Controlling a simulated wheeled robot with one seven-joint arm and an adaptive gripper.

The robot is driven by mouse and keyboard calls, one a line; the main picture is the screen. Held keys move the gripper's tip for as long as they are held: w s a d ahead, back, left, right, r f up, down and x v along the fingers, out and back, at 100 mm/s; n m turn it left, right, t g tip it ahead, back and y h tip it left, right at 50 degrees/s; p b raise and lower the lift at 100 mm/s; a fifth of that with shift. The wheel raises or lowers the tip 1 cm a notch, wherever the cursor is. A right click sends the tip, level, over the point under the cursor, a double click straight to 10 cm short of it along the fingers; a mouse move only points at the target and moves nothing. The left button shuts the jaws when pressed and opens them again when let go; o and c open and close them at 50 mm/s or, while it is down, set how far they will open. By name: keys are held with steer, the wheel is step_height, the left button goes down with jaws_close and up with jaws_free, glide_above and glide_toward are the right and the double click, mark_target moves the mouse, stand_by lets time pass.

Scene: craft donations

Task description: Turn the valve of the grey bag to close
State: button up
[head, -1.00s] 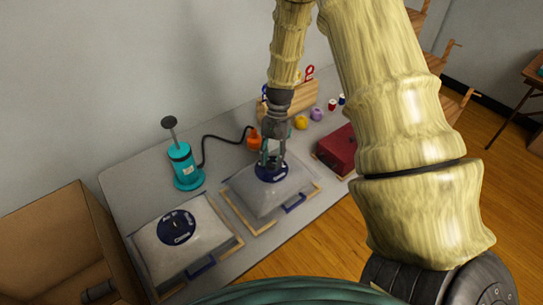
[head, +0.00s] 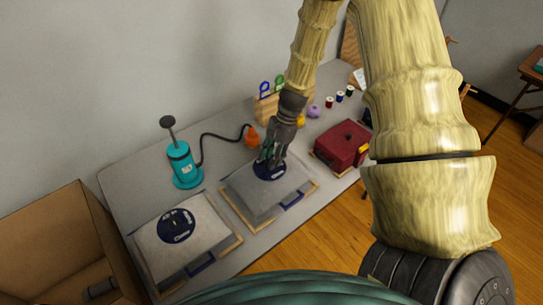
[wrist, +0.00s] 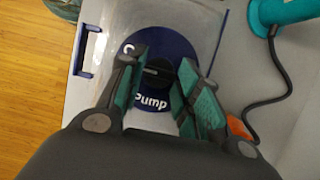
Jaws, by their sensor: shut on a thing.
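The grey bag (head: 250,194) lies on the table, in the right of two low trays with blue handles. On top is its round blue valve disc (head: 265,176) with white lettering. In the wrist view the disc (wrist: 184,48) reads "Pump" at its lower side and shows a "C" at its left. My gripper (head: 270,164) comes down onto this valve. In the wrist view its teal-padded fingers (wrist: 160,70) are shut on the dark valve knob (wrist: 155,73), which they partly hide. The knob's exact pointing is unclear.
A paler bag (head: 208,222) with a similar valve lies to the left. A teal pump (head: 183,165) stands behind, its black hose ending in an orange nozzle (head: 252,137). A red box (head: 341,145) is at right, with spools behind. An open cardboard box (head: 50,235) is at left.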

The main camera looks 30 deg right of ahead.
stand_by(0.4)
steer(key=o, duration=1)
steer(key=v, duration=1.2)
